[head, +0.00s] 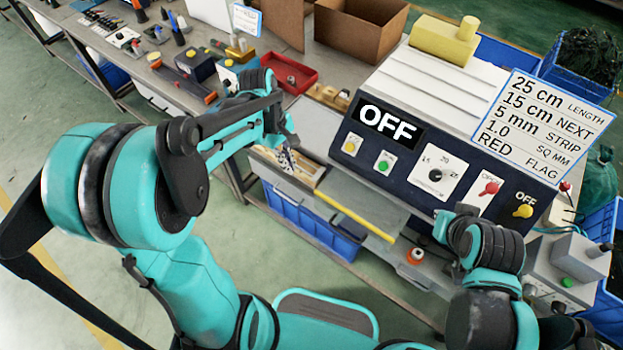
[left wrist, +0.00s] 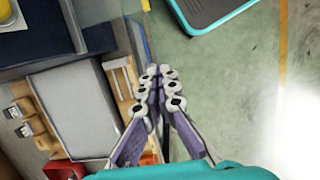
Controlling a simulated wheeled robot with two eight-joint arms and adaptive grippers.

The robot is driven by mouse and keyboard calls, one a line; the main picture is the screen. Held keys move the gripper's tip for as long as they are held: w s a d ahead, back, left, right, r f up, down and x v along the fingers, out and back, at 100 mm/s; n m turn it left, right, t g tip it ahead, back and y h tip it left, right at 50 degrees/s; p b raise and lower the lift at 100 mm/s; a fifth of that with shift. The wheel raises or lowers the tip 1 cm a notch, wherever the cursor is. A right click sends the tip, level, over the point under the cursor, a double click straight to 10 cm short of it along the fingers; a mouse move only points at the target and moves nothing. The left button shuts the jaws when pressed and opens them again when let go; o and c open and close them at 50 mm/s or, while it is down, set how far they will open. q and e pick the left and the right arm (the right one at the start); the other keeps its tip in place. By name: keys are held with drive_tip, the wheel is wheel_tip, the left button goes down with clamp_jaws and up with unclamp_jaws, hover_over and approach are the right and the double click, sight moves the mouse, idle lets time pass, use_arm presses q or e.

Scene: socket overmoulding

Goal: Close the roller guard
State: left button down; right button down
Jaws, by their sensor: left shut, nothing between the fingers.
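The machine with a dark front panel (head: 435,180) stands at the right of the head view; its display (head: 387,124) reads OFF. A yellow bar (head: 350,218) edges a grey plate (head: 365,200) below the panel. A yellow block (head: 443,40) lies on the sloped white top. I cannot tell for sure which part is the roller guard. My left gripper (head: 286,158) is left of the panel, above the bench's front edge; in the left wrist view (left wrist: 158,85) its fingertips meet, empty. My right wrist (head: 485,243) is before the panel's lower right; its fingers are hidden.
A red tray (head: 287,74) and a cardboard box (head: 358,30) stand behind my left gripper. A sign with lengths (head: 543,127) leans at the machine's right. A grey box with a lever (head: 570,256) is beside my right arm. Blue crates (head: 310,222) are under the bench.

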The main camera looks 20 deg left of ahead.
sight(381, 242)
use_arm(q)
drive_tip(key=s+d+f+b, duration=0.2)
drive_tip(key=d+f+b, duration=0.3)
drive_tip(key=f, duration=0.4)
drive_tip(key=shift+s+d+f, duration=0.15)
drive_tip(key=shift+d+f, duration=0.2)
drive_tip(key=shift+d, duration=0.25)
drive_tip(key=s+d, duration=0.2)
drive_tip(key=d, duration=0.5)
drive_tip(key=s+d, duration=0.3)
drive_tip(key=d, duration=0.4)
drive_tip(key=s+d, duration=0.3)
drive_tip(key=d, duration=0.4)
drive_tip(key=shift+d, duration=0.35)
drive_tip(key=shift+s+d, duration=0.1)
drive_tip(key=shift+d, duration=0.15)
